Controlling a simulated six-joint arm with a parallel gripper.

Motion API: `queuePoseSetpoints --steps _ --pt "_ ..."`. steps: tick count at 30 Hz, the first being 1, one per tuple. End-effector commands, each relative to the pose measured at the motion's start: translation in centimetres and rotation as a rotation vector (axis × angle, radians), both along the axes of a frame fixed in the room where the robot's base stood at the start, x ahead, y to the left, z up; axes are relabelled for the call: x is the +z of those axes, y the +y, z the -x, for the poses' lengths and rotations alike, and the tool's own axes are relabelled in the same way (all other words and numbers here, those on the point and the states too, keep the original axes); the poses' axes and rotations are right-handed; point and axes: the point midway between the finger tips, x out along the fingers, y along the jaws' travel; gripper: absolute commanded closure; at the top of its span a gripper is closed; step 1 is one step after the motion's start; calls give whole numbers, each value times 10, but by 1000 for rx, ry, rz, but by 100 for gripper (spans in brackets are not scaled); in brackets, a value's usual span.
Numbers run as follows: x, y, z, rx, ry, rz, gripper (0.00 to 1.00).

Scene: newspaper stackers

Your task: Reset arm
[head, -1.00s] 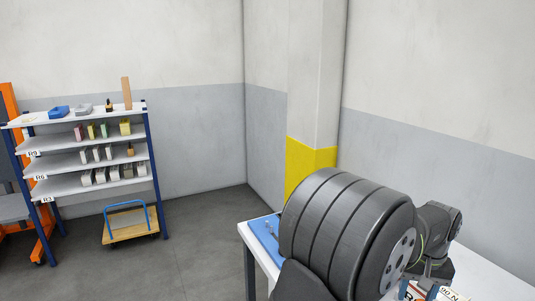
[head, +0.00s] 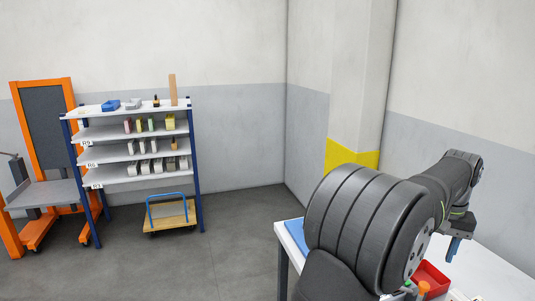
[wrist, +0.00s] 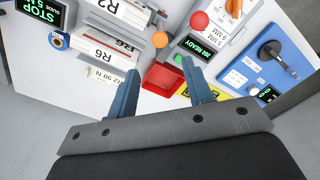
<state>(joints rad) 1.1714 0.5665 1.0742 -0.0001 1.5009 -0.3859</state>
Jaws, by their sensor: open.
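My gripper (wrist: 160,68) is open and empty in the wrist view. Its two blue fingers stand apart above the white table, with a red tray (wrist: 163,80) showing below and between them. In the head view my gripper (head: 454,249) hangs from the raised wrist above the right part of the table. The red tray (head: 432,277) is partly hidden there behind my arm. No object is between the fingers.
The white table (head: 490,265) carries labelled stacker units (wrist: 110,55), a green-lit display (wrist: 197,50) and a blue panel with a black lever (wrist: 270,50). A shelf rack (head: 120,130), a blue-handled cart (head: 172,215) and an orange lift (head: 40,130) stand apart at left. Open floor lies between.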

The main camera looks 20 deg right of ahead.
Motion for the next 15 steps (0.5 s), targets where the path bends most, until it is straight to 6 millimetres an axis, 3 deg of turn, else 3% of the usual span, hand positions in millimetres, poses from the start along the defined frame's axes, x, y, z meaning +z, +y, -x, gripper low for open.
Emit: queuePoseSetpoints --steps 9,15 --pt "63 -1 0 0 -1 3 54" --pt "74 0 0 -61 -1 -1 54"
